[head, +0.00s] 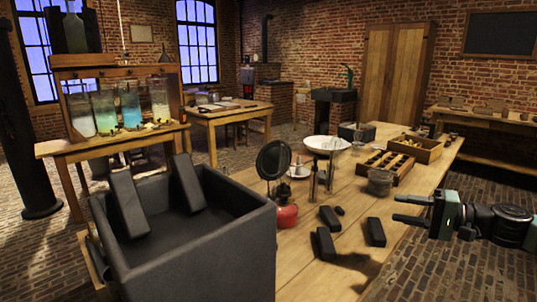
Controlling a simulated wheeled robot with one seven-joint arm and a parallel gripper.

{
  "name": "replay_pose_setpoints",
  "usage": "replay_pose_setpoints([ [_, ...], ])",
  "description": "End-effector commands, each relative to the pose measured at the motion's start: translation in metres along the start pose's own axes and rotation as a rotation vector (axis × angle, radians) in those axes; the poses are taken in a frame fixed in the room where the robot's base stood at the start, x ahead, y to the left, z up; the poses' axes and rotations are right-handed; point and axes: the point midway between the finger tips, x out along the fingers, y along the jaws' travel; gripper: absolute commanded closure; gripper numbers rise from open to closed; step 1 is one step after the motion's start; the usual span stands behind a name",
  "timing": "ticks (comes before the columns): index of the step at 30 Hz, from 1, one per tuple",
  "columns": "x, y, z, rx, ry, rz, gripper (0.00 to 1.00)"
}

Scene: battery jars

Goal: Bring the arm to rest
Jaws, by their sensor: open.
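My gripper (408,209) is at the right side of the head view, beyond the right edge of the wooden table (345,268). It points left, and its two fingers are apart with nothing between them. My arm runs from it to the right edge of the picture. The nearest things to its fingers are dark blocks on the table, one (376,232) just to the left, and others (325,243) and (330,218) farther left. The gripper appears apart from all of them.
A large dark open box (200,250) with dark blocks stands front left. The table also holds a red-based item (286,216), a round dark disc (273,160), a white bowl (327,144), a glass jar (380,182) and wooden trays (415,149). Brick floor lies right of the table.

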Motion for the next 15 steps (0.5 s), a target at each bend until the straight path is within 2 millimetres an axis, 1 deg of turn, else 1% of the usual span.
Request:
replay_pose_setpoints([
  [5, 0.026, 0.011, 0.028, -0.011, -0.096, 0.059, 0.59],
  [8, 0.043, 0.019, 0.050, -0.020, -0.167, 0.105, 0.59],
  [11, 0.061, 0.030, 0.078, -0.033, -0.256, 0.166, 0.59],
  [14, 0.079, 0.045, 0.113, -0.052, -0.363, 0.246, 0.59],
  [15, 0.086, 0.052, 0.130, -0.063, -0.414, 0.284, 0.59],
])
